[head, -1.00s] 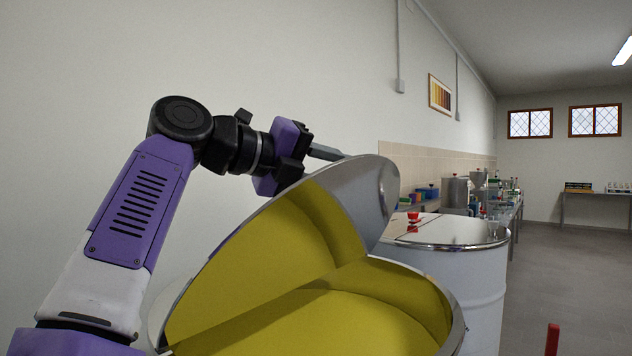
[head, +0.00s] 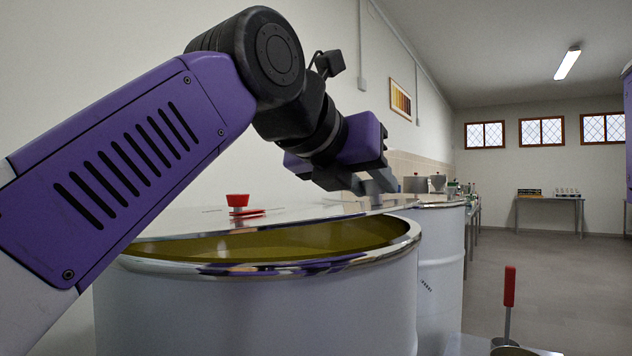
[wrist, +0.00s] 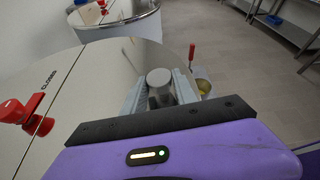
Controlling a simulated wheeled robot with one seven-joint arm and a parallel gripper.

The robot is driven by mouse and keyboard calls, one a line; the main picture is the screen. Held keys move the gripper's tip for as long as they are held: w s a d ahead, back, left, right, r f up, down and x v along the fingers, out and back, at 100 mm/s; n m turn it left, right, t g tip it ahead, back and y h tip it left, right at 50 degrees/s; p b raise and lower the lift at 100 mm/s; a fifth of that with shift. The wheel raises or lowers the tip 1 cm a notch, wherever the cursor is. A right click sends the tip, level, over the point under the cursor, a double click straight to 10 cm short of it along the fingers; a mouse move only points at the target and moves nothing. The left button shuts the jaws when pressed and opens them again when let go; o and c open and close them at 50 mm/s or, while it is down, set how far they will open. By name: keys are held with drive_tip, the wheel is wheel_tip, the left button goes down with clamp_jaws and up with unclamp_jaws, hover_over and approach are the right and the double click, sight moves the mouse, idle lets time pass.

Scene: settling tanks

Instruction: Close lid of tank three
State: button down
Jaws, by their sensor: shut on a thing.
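The nearest tank (head: 270,310) is a white drum with a shiny metal rim; I cannot read a number on it. Its hinged metal lid (head: 320,210) is almost flat, with a narrow gap at the front showing the yellow inside (head: 290,240). My gripper (head: 372,186) is at the lid's right side. In the wrist view, my gripper (wrist: 160,88) is shut on a round grey metal lid handle (wrist: 159,77), with the lid surface (wrist: 110,75) beneath. The fingertips are partly hidden in the head view.
A red knob (head: 237,200) stands on the tank top; it also shows in the wrist view (wrist: 20,113). Another tank (head: 440,230) stands close behind. A red-handled tool (head: 510,290) sticks up at the lower right. The floor (head: 540,265) to the right is open.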

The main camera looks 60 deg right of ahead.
sight(373, 206)
drive_tip(key=shift+s+f+m+t+b, duration=0.25)
drive_tip(key=shift+f+b, duration=0.35)
drive_tip(key=shift+f, duration=0.3)
drive_tip(key=shift+s+f+m+t+b, duration=0.1)
drive_tip(key=shift+f+m+b, duration=0.25)
drive_tip(key=shift+f+b, duration=0.4)
drive_tip(key=shift+f, duration=0.25)
drive_tip(key=c, duration=1)
unclamp_jaws()
drive_tip(key=shift+r, duration=0.1)
wheel_tip(373, 206, up, 20)
drive_tip(key=p, duration=1.5)
